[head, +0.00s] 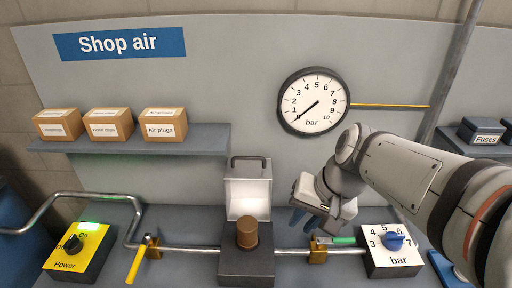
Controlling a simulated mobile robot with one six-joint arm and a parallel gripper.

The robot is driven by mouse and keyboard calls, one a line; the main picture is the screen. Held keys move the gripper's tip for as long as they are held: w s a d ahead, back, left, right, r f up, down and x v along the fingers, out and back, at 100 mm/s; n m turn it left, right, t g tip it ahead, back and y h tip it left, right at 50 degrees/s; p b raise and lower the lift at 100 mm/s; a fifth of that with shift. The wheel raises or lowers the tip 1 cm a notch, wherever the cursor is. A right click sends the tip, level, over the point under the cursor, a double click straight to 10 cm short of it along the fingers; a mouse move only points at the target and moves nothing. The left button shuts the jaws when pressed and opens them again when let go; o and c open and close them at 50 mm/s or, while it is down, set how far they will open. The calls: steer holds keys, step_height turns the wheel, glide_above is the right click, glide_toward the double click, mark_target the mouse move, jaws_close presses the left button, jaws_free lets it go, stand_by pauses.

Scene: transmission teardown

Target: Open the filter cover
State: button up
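The filter cover (248,190) stands upright at the back of a dark filter housing (246,266), its pale inner side facing me and its dark handle at the top. The cover is open. A brown cylindrical filter (247,233) stands exposed in the housing. My gripper (304,222) is to the right of the cover, apart from it, above the pipe. It looks open and empty, with a small gap between its dark fingertips.
A pipe runs through the housing, with a yellow-handled valve (140,260) to the left and a green-handled valve (340,240) close below my gripper. A blue-knobbed regulator (392,242) is at right, a yellow power switch (76,249) at left.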

steer(key=w+a+f+m+y+b, duration=0.1)
steer(key=w+a+m+y+b, duration=0.15)
steer(key=w, duration=0.35)
steer(key=w+a+f+m+y+b, duration=0.2)
steer(key=w+m+y+b, duration=0.15)
steer(key=w, duration=0.25)
steer(key=m+t+y+b, duration=0.2)
steer(key=m+t+y, duration=0.1)
steer(key=y, duration=0.2)
glide_toward(255, 158)
steer(key=a, duration=0.2)
steer(key=x, duration=0.5)
steer(key=p+x, duration=0.1)
steer(key=x, duration=0.2)
steer(key=shift+w+d+f, duration=0.1)
steer(key=shift+w+f, duration=0.15)
steer(key=shift+f, duration=0.05)
steer(key=shift+c, duration=0.6)
jaws_close()
